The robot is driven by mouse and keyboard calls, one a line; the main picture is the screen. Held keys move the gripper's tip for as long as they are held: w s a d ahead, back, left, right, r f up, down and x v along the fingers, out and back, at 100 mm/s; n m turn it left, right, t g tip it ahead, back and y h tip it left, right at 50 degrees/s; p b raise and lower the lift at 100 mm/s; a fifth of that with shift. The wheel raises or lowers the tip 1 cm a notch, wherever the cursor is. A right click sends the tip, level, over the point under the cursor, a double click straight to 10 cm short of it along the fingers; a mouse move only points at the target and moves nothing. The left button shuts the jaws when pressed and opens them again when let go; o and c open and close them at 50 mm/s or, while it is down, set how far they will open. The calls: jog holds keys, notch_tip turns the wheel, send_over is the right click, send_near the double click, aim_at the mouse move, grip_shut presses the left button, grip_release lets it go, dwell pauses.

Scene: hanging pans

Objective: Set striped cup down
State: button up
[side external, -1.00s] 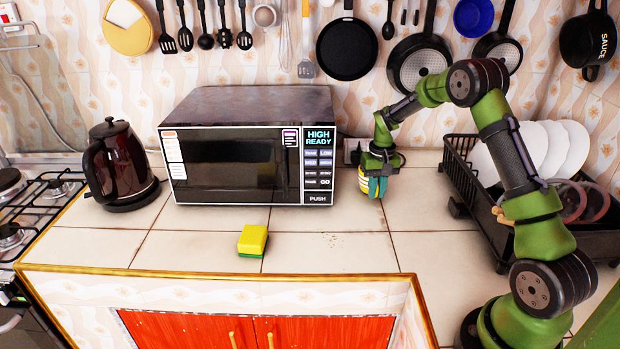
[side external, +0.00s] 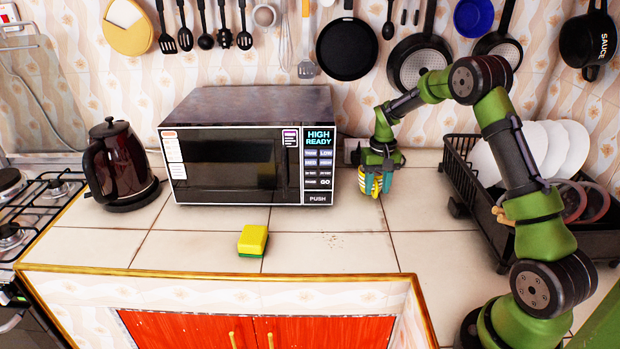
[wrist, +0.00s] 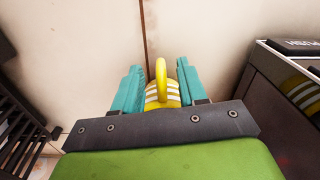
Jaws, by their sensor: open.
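The striped cup (side external: 371,184) is yellow with white bands and stands on the counter just right of the microwave, or very close above it; I cannot tell contact for sure. In the wrist view the cup (wrist: 162,98) shows its yellow handle pointing up the picture. My gripper (side external: 375,181) is around the cup, with teal fingers on both sides. In the wrist view my gripper (wrist: 158,84) is open, with a gap visible between each finger and the cup. The underside of the cup is hidden.
The black microwave (side external: 250,165) stands close on the left, its glossy side seeming to mirror the cup. A black dish rack (side external: 462,160) with white plates stands on the right. A yellow sponge (side external: 253,240) lies in front. The front counter tiles are mostly clear.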

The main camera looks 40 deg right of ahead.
notch_tip(320, 180, up, 10)
jog(key=s+a+r+n+t, duration=0.25)
jog(key=s+a+r, duration=0.35)
jog(key=a+r, duration=0.5)
jog(key=s+a+t+y, duration=0.2)
jog(key=s+a+t, duration=0.2)
jog(key=s+a, duration=1)
jog(key=shift+s+n+t, duration=0.25)
jog(key=shift+n+t, duration=0.1)
jog(key=shift+n, duration=0.1)
